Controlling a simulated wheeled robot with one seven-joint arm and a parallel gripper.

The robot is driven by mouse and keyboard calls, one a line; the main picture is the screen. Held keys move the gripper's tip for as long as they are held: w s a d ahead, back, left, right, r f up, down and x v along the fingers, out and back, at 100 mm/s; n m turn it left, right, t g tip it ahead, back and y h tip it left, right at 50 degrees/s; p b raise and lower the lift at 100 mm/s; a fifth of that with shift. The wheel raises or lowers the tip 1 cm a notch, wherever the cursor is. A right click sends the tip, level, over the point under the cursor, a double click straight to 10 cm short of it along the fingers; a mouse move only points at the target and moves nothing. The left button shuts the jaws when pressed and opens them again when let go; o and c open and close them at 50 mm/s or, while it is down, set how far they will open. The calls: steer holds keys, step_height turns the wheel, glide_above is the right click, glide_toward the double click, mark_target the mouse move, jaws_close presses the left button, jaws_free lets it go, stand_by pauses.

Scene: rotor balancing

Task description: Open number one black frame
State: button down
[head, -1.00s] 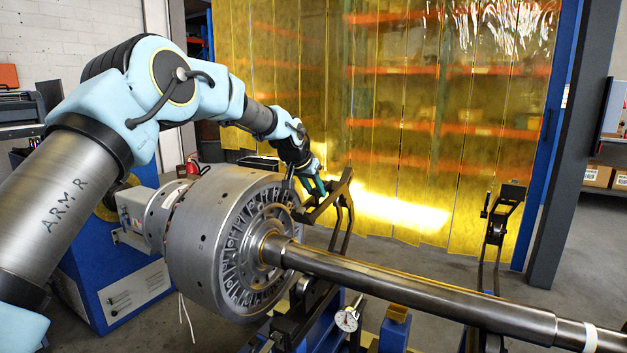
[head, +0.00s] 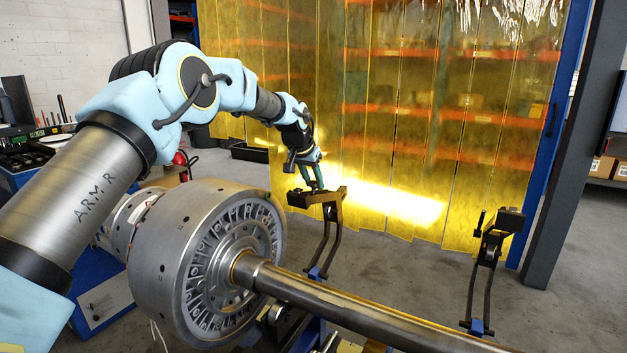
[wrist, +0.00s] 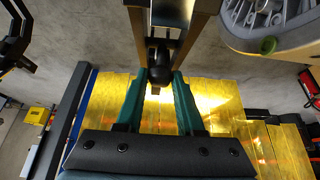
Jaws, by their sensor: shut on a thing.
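The nearer black frame (head: 325,233) stands upright behind the rotor shaft, its top crosspiece (head: 328,197) level with my gripper (head: 312,180). My gripper is shut on a dark knob at the top of this frame. In the wrist view the teal fingers of my gripper (wrist: 160,80) lie on either side of the dark knob (wrist: 157,58). A second black frame (head: 490,250) of like shape stands upright at the right, apart from my arm. I cannot read a number on either frame.
The steel rotor drum (head: 165,255) and its long shaft (head: 370,310) fill the foreground. Yellow strip curtains (head: 400,130) hang behind the frames. A dark post (head: 560,150) stands at the right. Bare floor (head: 400,265) lies between the two frames.

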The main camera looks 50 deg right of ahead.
steer(key=shift+d+r, duration=0.1)
steer(key=shift+d, duration=0.1)
steer(key=c, duration=0.5)
jaws_free()
steer(key=shift+c, duration=0.2)
steer(key=shift+a, duration=0.1)
steer(key=b+v, duration=0.3)
steer(key=v, duration=0.7)
steer(key=shift+a+r, duration=0.15)
steer(key=shift+r, duration=0.15)
